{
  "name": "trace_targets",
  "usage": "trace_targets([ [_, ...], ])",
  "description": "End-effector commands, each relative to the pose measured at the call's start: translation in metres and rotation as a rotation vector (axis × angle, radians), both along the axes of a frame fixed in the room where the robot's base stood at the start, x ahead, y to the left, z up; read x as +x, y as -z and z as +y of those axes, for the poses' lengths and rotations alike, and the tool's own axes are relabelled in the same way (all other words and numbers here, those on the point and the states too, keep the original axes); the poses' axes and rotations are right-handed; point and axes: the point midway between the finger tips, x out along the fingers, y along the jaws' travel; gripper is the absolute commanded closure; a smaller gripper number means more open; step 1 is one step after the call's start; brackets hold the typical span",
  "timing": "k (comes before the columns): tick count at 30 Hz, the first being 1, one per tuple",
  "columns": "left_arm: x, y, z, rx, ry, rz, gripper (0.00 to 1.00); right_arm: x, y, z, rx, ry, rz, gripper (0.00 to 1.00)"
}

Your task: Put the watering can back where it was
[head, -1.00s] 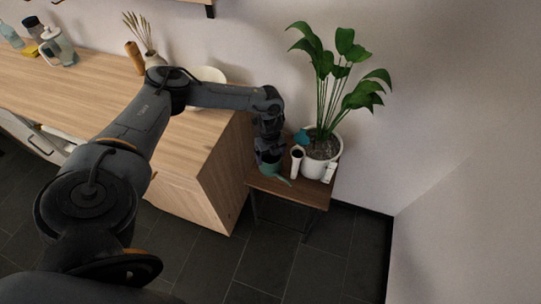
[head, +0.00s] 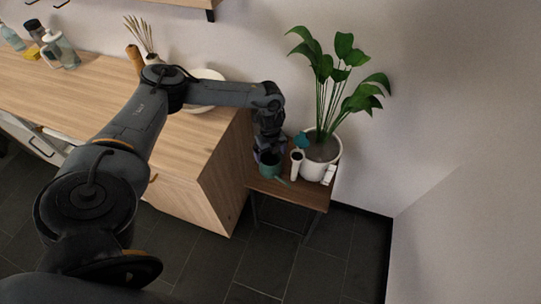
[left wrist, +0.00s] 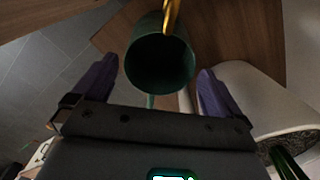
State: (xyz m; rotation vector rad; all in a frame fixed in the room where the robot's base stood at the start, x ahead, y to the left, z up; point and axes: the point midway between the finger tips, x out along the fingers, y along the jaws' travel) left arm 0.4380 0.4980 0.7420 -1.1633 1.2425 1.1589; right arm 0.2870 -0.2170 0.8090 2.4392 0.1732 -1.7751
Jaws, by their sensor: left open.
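The dark green watering can (head: 270,167) appears to stand upright on the small wooden side table (head: 305,196), near its left side. Its thin spout points toward the lower right in the head view. In the left wrist view I look into the can's round opening (left wrist: 160,70), with a gold handle (left wrist: 172,16) above it. My left gripper (head: 268,146) is at the can. Its two purple fingers are apart, one on each side of the can in the left wrist view (left wrist: 157,70). I cannot tell whether they touch it. My right gripper is not in view.
A white pot (head: 316,167) with a tall leafy plant (head: 345,75) stands right of the can. A white cylindrical object (head: 296,164) and a teal piece (head: 301,139) are between them. The wooden cabinet (head: 215,165) borders the table on the left; the wall is behind.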

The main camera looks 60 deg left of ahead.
Motion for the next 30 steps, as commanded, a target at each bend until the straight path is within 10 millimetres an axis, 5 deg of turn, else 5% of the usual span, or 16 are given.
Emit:
trace_targets([
  [6, 0.000, -0.045, 0.000, 0.000, 0.000, -0.002, 0.00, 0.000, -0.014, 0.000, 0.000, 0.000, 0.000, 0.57],
  [15, 0.000, -0.085, 0.000, 0.000, 0.000, 0.000, 0.00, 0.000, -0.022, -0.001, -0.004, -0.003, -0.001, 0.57],
  [30, 0.000, -0.093, 0.000, 0.000, 0.000, 0.001, 0.00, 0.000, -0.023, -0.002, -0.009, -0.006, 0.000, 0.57],
])
